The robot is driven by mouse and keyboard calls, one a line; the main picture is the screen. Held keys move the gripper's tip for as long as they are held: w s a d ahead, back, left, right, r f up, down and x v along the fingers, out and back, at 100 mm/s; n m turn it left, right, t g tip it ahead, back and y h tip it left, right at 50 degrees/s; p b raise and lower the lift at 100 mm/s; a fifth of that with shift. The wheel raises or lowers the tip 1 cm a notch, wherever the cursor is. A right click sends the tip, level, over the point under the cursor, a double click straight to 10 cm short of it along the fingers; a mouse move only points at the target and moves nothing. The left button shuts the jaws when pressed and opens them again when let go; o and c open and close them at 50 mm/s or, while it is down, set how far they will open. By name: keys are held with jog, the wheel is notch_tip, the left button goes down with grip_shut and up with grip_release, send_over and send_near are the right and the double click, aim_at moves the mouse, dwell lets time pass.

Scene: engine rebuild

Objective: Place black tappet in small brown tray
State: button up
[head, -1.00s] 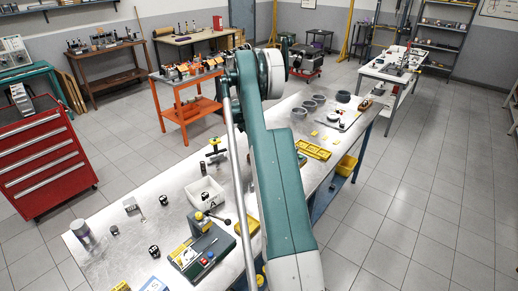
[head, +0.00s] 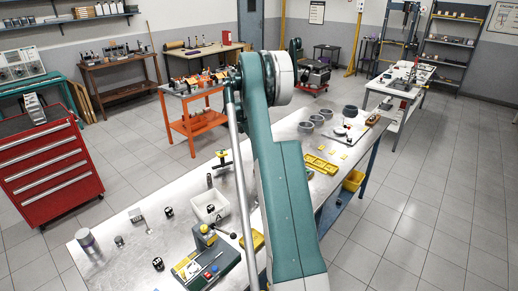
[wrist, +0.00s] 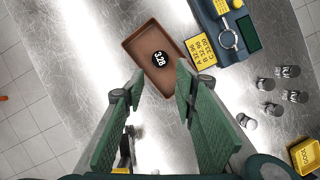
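The small brown tray (wrist: 133,43) lies on the metal bench in the wrist view, just beyond my fingertips. A round black piece marked 3.28 (wrist: 159,59), apparently the black tappet, shows over the tray's floor; I cannot tell whether it rests fully flat. My gripper (wrist: 160,72) is open, its two green-padded fingers wide apart, with nothing held between them. The piece is ahead of the gap and apart from both fingers. In the head view my arm hides the gripper, and I cannot make out the brown tray.
Several metallic cylinders (wrist: 265,84) stand right of the tray. A blue-grey device with a yellow note (wrist: 202,51) is close to the tray's right side. A yellow bin (wrist: 306,155) is at lower right. The head view shows a white box (head: 222,208) and a black-and-white cylinder (head: 158,264).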

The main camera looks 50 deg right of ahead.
jog(key=shift+a+r, duration=0.1)
dwell(0.5)
jog(key=a+r+m+t, duration=0.1)
jog(key=a+r, duration=0.5)
jog(key=a, duration=0.4)
jog(key=s+a+r+m+t, duration=0.1)
jog(key=a+r+m, duration=0.1)
jog(key=a+r, duration=0.65)
jog(key=a+r+m+t, duration=0.15)
jog(key=a+r, duration=0.35)
jog(key=a, duration=0.6)
jog(key=s+a+r+m+t, duration=0.1)
jog(key=s+a+r, duration=0.15)
jog(key=a, duration=0.35)
jog(key=s+a+r+m+t+y, duration=0.1)
jog(key=s+a, duration=0.3)
jog(key=a, duration=0.3)
jog(key=s+a+r+m, duration=0.1)
jog(key=s+a+r, duration=0.1)
jog(key=s+a, duration=0.3)
jog(key=s+a+f+m+t+y, duration=0.1)
jog(key=s+a+f+m+t, duration=0.1)
jog(key=s+a, duration=0.8)
jog(key=s+a+f+m+t+y, duration=0.1)
jog(key=s+a+f+m+y, duration=0.1)
jog(key=s+a, duration=0.8)
notch_tip(320, 180, down, 2)
jog(key=a+m, duration=0.1)
jog(key=a, duration=0.1)
jog(key=shift+a+t, duration=0.35)
